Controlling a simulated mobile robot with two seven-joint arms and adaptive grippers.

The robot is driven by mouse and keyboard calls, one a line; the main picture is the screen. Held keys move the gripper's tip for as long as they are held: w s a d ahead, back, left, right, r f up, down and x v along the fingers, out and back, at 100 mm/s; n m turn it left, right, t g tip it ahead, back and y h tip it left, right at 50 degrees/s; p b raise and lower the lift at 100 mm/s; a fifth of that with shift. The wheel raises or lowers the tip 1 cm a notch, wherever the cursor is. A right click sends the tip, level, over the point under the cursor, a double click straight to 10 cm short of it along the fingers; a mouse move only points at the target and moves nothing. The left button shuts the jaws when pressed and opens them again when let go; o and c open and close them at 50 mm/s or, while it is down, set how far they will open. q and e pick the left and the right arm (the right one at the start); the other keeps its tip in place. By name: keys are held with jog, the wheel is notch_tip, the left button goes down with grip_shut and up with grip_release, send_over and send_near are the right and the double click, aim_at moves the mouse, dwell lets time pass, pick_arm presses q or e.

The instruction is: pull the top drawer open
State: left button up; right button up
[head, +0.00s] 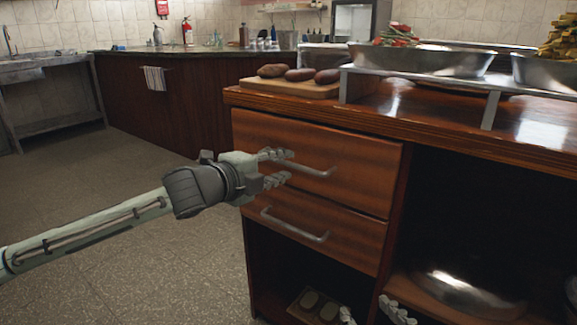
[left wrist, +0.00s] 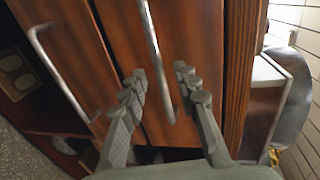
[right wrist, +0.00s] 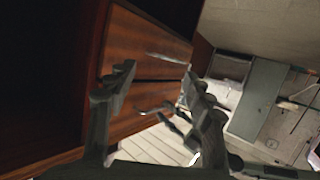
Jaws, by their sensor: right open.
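The top drawer (head: 355,165) has a reddish-brown wooden front and looks flush with the cabinet. Its grey bar handle (head: 310,168) also shows in the left wrist view (left wrist: 154,50). My left gripper (head: 275,168) is at the left part of this handle. In the left wrist view its fingers (left wrist: 163,88) are apart, with the handle passing between them; a gap shows on each side. My right gripper (right wrist: 155,85) is open and empty, low in front of the cabinet. Only its fingertips (head: 372,312) show at the bottom of the head view.
A lower drawer (head: 350,238) with its own handle (head: 295,226) sits beneath. Open shelves lie below and to the right, with a metal bowl (head: 465,290). A board (head: 290,87) with potatoes and metal trays (head: 425,62) stand on top. The floor at left is clear.

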aim_at(287, 164)
pick_arm(q)
jog(key=shift+x, duration=1.5)
grip_shut()
